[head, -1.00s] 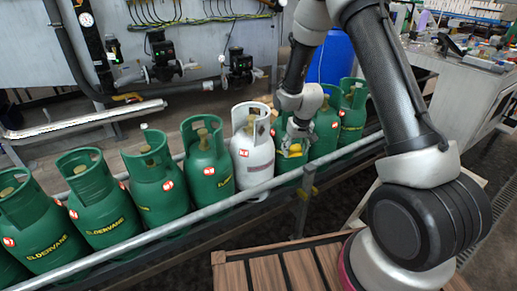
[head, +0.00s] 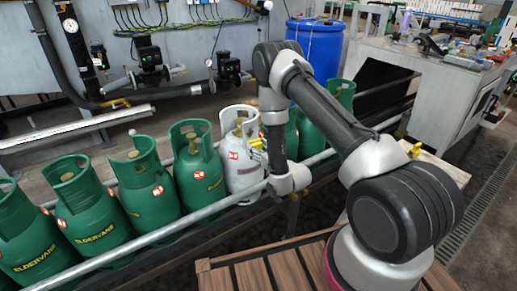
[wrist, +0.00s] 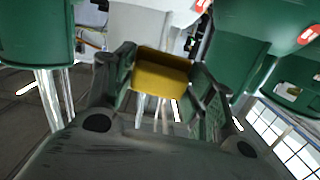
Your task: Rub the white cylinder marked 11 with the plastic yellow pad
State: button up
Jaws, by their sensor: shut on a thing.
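The white cylinder (head: 238,172) stands upright in the row of green ones in the head view. It has a red-and-white label whose number is too small to read. My gripper (head: 258,144) is at its right side, near the upper body, partly hidden by my arm. In the wrist view my gripper (wrist: 162,82) is shut on the yellow pad (wrist: 163,72), which lies between the two fingers. The white cylinder (wrist: 150,18) fills the upper middle just beyond the pad. I cannot tell whether the pad touches it.
Green cylinders stand on both sides, including one to the left (head: 198,175) and one to the right (head: 312,137). A metal rail (head: 160,231) runs along their front. A blue drum (head: 315,50) stands behind. Pipes and valves line the back wall.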

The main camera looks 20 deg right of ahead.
aim_at(244, 135)
jog(key=shift+s+r+t, duration=0.3)
jog(key=shift+s+r, duration=0.15)
jog(key=shift+s, duration=0.1)
jog(key=shift+x, duration=2.9)
jog(key=shift+x, duration=0.95)
jog(key=shift+r, duration=0.15)
jog(key=shift+w+d, duration=0.3)
jog(key=shift+d, duration=0.65)
jog(key=shift+w+d, duration=0.3)
jog(key=shift+d, duration=0.7)
jog(key=shift+w+d, duration=0.35)
jog(key=shift+d, duration=0.6)
jog(key=shift+a, duration=0.15)
jog(key=shift+s+a, duration=0.35)
jog(key=shift+a, duration=0.6)
jog(key=shift+s+a, duration=0.35)
jog(key=shift+a, duration=0.6)
jog(key=shift+s+a, duration=0.3)
jog(key=shift+a, duration=0.65)
